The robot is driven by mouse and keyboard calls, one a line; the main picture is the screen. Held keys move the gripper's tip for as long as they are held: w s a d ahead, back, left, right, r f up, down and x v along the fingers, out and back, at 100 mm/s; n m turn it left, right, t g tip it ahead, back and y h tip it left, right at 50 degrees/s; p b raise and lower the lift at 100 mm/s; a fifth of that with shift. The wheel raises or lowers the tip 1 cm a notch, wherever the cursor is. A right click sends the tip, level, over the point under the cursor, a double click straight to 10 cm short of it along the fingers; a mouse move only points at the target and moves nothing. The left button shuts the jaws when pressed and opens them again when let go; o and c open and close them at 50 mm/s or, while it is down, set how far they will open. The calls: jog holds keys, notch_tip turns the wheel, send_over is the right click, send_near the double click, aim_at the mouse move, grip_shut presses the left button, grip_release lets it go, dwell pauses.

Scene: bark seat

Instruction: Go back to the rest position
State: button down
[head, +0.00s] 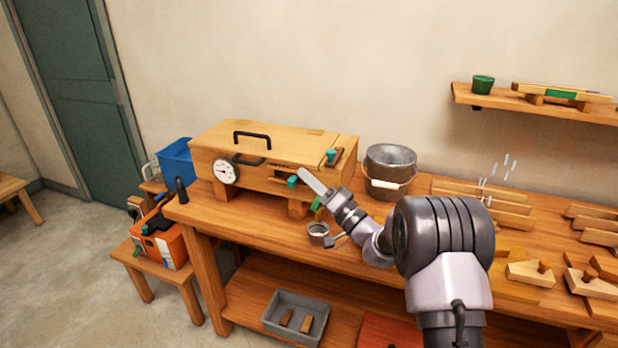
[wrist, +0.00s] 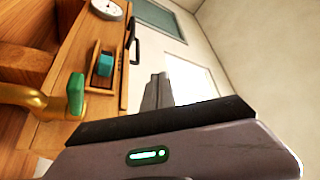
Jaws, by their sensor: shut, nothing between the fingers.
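My gripper (head: 309,180) is shut and empty. In the head view it points up and left in front of the right part of a wooden box (head: 270,147) on the bench. Its narrow grey fingers also show in the wrist view (wrist: 157,92), together and with nothing between them. A brass tap (wrist: 25,96) with a green handle (wrist: 75,93) shows at the left of the wrist view. A teal knob (wrist: 104,64) sits on the wooden box near it. In the head view my arm hides part of the bench.
The wooden bench (head: 262,232) holds a metal pot (head: 390,160), a small metal cup (head: 318,232) and wooden pieces at right. A wall shelf (head: 540,107) hangs at upper right. An orange box (head: 168,245) stands on a low stool at left. Air above the bench is open.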

jog(key=s+a+r+n+g, duration=0.1)
jog(key=s+a+r+g, duration=0.1)
jog(key=s+g, duration=0.35)
jog(key=s+a+r+n+g, duration=0.1)
jog(key=s+a+r+g, duration=0.15)
jog(key=s, duration=0.55)
jog(key=s+a+r+n+g, duration=0.1)
jog(key=s+a+r+g, duration=0.15)
jog(key=s, duration=0.45)
jog(key=s+d+f+m+h, duration=0.3)
jog(key=s+d+h, duration=0.4)
jog(key=s+d, duration=0.2)
jog(key=s+d+f+m+t+h, duration=0.1)
jog(key=s+d+f+m+h, duration=0.2)
jog(key=s+d+h, duration=0.4)
jog(key=s+d+f, duration=0.1)
jog(key=s+d, duration=0.1)
jog(key=s, duration=0.5)
jog(key=shift+d, duration=0.25)
jog(key=shift+s+f+t, duration=0.1)
jog(key=shift+t, duration=0.15)
